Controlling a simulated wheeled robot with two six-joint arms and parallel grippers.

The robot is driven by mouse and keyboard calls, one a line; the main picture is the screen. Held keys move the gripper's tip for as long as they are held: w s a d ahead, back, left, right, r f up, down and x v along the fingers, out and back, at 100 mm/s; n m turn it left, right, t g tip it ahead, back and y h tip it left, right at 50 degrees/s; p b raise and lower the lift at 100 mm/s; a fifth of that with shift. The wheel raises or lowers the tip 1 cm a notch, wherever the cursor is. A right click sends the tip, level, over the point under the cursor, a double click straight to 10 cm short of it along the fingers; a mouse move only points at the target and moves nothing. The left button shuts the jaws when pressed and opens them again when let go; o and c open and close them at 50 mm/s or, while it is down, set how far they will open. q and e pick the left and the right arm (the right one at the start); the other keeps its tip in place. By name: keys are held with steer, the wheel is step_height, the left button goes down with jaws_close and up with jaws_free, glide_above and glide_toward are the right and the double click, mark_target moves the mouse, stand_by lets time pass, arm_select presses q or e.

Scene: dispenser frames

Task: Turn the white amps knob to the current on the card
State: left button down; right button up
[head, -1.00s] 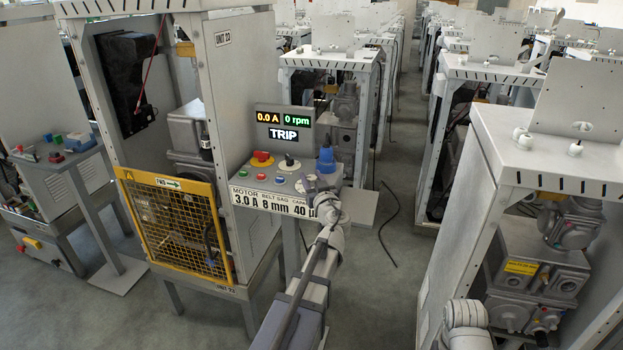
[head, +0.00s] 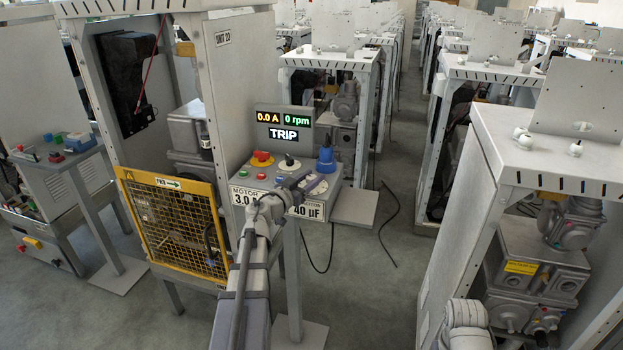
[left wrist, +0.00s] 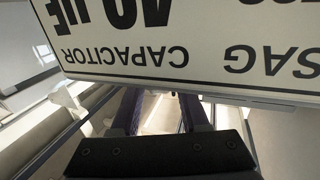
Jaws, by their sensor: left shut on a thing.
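My left gripper (head: 305,182) reaches over the front of the control box and is shut on what appears to be the white amps knob, with a pale round dial (head: 318,186) beside the fingertips. The fingers hide most of the knob, so its setting cannot be read. The card (head: 309,210) on the box front shows MOTOR 3.0 and 40 µF, its middle covered by my wrist. The display (head: 283,124) reads 0.0 A, 0 rpm and TRIP.
A red button on yellow (head: 262,158), a black-and-white selector (head: 290,163) and a blue cone (head: 326,161) stand on the box close to the fingers. A yellow mesh guard (head: 176,224) is at left. Open floor (head: 375,270) lies to the right.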

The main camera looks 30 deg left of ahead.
arm_select(q)
steer(key=shift+w+a+m+g+h, duration=0.1)
steer(key=shift+m+g+h, duration=0.3)
steer(key=shift+m+h, duration=1.15)
steer(key=shift+h, duration=0.65)
steer(key=shift+c, duration=2.1)
jaws_free()
steer(key=v, duration=0.7)
steer(key=shift+s, duration=0.4)
